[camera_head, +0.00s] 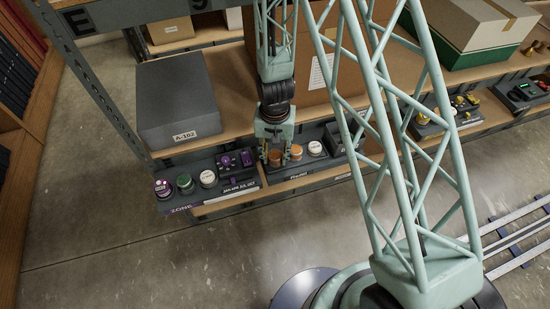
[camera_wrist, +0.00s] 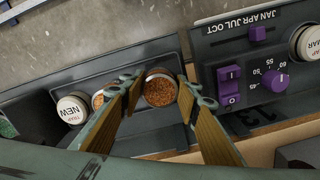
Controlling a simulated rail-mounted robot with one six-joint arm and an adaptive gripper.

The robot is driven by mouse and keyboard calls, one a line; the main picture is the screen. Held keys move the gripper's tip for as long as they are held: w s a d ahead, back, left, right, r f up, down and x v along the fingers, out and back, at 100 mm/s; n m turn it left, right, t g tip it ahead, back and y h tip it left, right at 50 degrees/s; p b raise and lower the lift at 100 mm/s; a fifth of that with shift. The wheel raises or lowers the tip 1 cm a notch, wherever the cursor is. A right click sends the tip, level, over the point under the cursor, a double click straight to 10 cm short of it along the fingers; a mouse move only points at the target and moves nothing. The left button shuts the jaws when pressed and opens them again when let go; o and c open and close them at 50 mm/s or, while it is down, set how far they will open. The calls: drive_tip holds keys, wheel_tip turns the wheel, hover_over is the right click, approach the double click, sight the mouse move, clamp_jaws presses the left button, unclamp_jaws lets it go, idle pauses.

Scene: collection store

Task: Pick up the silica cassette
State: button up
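Two round containers with orange-brown granules, which look like silica cassettes, sit in a dark tray (camera_wrist: 118,140). The nearer cassette (camera_wrist: 160,88) shows between my fingertips in the wrist view. The other cassette (camera_wrist: 98,101) is partly hidden behind a finger; it shows in the head view (camera_head: 296,152) too. My gripper (camera_wrist: 161,84) is open, with its two wood-coloured fingers apart on either side of the nearer cassette. In the head view my gripper (camera_head: 277,153) points down over the tray. Whether the fingers touch the cassette is unclear.
A white-capped jar marked NEW (camera_wrist: 73,108) stands in the same tray. A dark panel with purple switches (camera_wrist: 252,75) adjoins it. A grey box (camera_head: 178,98) and a large cardboard box (camera_head: 318,70) stand on the shelf above. The floor (camera_head: 110,215) in front is clear.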

sight(275, 156)
drive_tip(key=shift+c, duration=0.7)
drive_tip(key=shift+r, duration=0.2)
drive_tip(key=shift+r+p, duration=1.1)
drive_tip(key=shift+r, duration=0.45)
drive_tip(key=s+d+p, duration=0.2)
drive_tip(key=s, duration=0.4)
drive_tip(key=s+d+r+p, duration=0.1)
drive_tip(key=s+d+p, duration=0.2)
drive_tip(key=s, duration=0.3)
drive_tip(key=shift+s+r+p, duration=0.3)
drive_tip(key=shift+p, duration=0.05)
drive_tip(key=p, duration=0.4)
drive_tip(key=shift+s+d, duration=0.2)
drive_tip(key=shift+s, duration=0.1)
drive_tip(key=shift+s+d+p, duration=0.3)
drive_tip(key=shift+s+p, duration=0.55)
drive_tip(key=shift+p, duration=2)
drive_tip(key=shift+w, duration=0.1)
